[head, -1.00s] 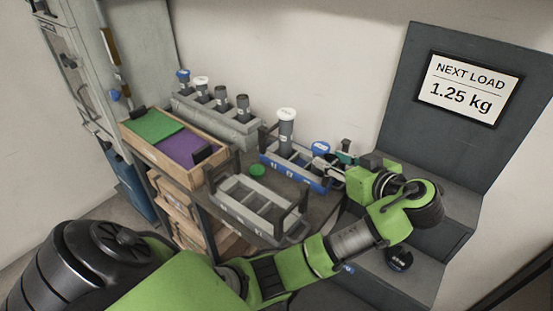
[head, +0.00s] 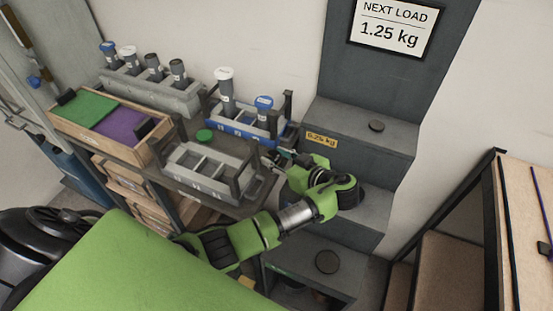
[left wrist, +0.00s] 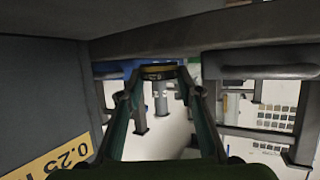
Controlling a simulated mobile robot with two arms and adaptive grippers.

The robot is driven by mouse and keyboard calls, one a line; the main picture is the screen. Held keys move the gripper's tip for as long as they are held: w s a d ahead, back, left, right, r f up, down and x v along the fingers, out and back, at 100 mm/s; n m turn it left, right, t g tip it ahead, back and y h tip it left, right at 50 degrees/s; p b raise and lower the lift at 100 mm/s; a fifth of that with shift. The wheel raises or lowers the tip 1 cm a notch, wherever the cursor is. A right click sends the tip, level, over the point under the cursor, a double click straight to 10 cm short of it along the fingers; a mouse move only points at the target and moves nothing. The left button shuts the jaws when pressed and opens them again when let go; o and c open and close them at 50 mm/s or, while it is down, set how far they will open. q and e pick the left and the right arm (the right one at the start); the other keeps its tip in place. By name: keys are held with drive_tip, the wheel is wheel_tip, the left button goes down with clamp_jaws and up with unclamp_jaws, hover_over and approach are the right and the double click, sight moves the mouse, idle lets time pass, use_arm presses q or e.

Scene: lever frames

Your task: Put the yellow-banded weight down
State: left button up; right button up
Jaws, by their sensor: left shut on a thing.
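My left gripper (head: 272,158) is in front of the stepped dark grey stand, near the right end of the grey carrier. In the left wrist view its two fingers (left wrist: 158,76) close at their tips on a small dark piece with a yellow band, the yellow-banded weight (left wrist: 156,69). Only a thin edge of the weight shows there, and I cannot make it out in the head view. A yellow 0.25 kg label (head: 321,139) is on the stand's front, and it also shows upside down in the left wrist view (left wrist: 55,158). My right gripper is not in view.
The grey carrier (head: 208,172) and blue rack (head: 243,124) stand close on the left. A wooden shelf unit (head: 520,220) is at right.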

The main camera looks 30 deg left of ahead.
use_arm(q)
drive_tip(key=shift+f, duration=0.45)
drive_tip(key=shift+f, duration=0.1)
drive_tip(key=o, duration=1.3)
